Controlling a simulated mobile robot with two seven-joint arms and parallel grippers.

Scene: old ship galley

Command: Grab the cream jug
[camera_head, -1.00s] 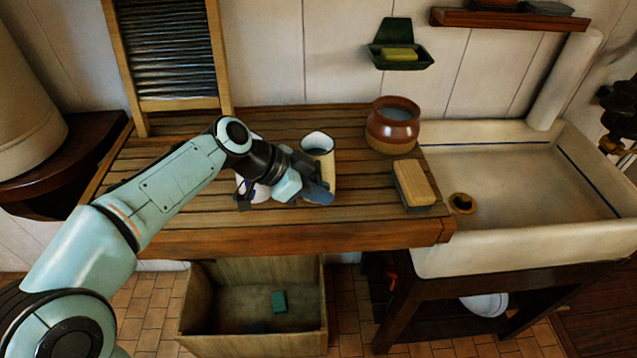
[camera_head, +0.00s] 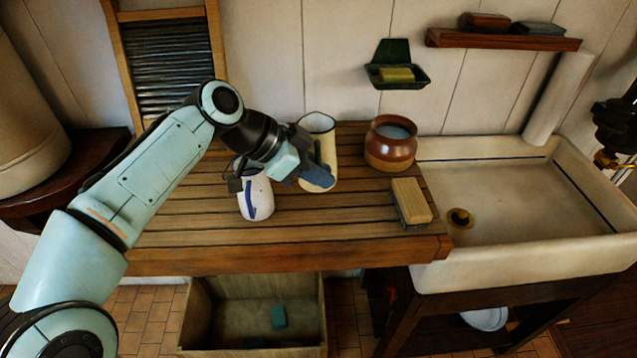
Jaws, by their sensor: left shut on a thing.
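The cream jug (camera_head: 327,148) is a tall cream vessel with a dark rim. It is held upright, apparently a little above the slatted wooden board (camera_head: 200,238), right of the white and blue jug. My left gripper (camera_head: 310,168) is shut on its left side, around the handle area; the fingers hide part of its body and handle. The right gripper is out of view.
A white jug with a blue handle (camera_head: 258,203) stands just below my left gripper. A brown crock (camera_head: 390,153) and a wooden brush (camera_head: 411,199) are to the right, before the sink (camera_head: 515,210). A washboard (camera_head: 173,60) leans at the back left.

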